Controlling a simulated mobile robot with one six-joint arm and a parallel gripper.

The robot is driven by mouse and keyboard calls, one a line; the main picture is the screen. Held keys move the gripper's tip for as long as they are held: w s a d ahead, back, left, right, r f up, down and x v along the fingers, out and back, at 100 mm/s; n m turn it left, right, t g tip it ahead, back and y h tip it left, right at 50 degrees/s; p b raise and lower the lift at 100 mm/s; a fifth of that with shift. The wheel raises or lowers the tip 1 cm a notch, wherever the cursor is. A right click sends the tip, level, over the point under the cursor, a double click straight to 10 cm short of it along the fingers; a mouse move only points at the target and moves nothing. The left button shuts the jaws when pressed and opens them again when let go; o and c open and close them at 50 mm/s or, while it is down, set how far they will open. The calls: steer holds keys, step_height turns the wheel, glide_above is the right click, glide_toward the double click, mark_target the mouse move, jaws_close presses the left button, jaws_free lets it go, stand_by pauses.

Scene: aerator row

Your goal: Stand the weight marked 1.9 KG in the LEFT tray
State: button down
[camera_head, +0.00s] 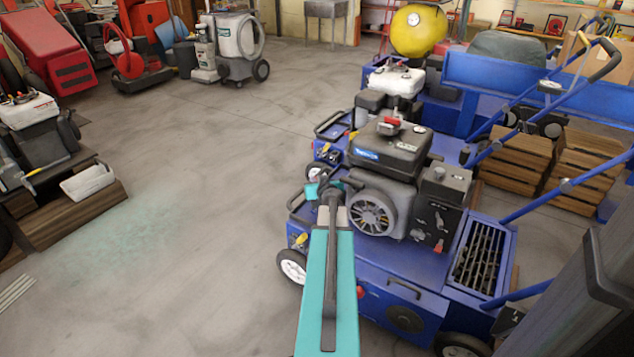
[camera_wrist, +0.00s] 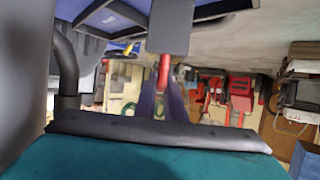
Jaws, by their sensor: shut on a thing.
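My gripper (camera_wrist: 162,92) shows in the wrist view as two dark purplish fingers. They are shut around the red stem or handle (camera_wrist: 163,72) of a dark grey block, which I take for a weight (camera_wrist: 170,28). No marking is readable on it, so I cannot tell whether it is the 1.9 KG one. In the head view my teal arm reaches over the front left of a blue aerator (camera_head: 405,316), and the fingertips and held block are hidden or too small to make out. I cannot identify the LEFT tray with certainty.
A dark engine (camera_head: 385,195) stands on the blue aerator, with a slatted black grate (camera_head: 480,260) to its right. Tubular blue handles (camera_head: 520,95) rise at right. Wooden crates (camera_head: 520,160) stand behind. A white bin (camera_head: 88,182) is at left. The floor (camera_head: 190,150) between is clear.

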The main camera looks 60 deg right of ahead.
steer(key=shift+d+r, duration=0.15)
steer(key=shift+r, duration=0.05)
steer(key=shift+w+d+p, duration=0.3)
steer(key=shift+w+p, duration=0.05)
steer(key=shift+a+f+b, duration=0.1)
steer(key=shift+f+b, duration=0.8)
steer(key=shift+f, duration=0.9)
steer(key=shift+s+f, duration=0.1)
steer(key=c, duration=1.8)
jaws_free()
steer(key=shift+f, duration=0.1)
steer(key=shift+c, duration=0.2)
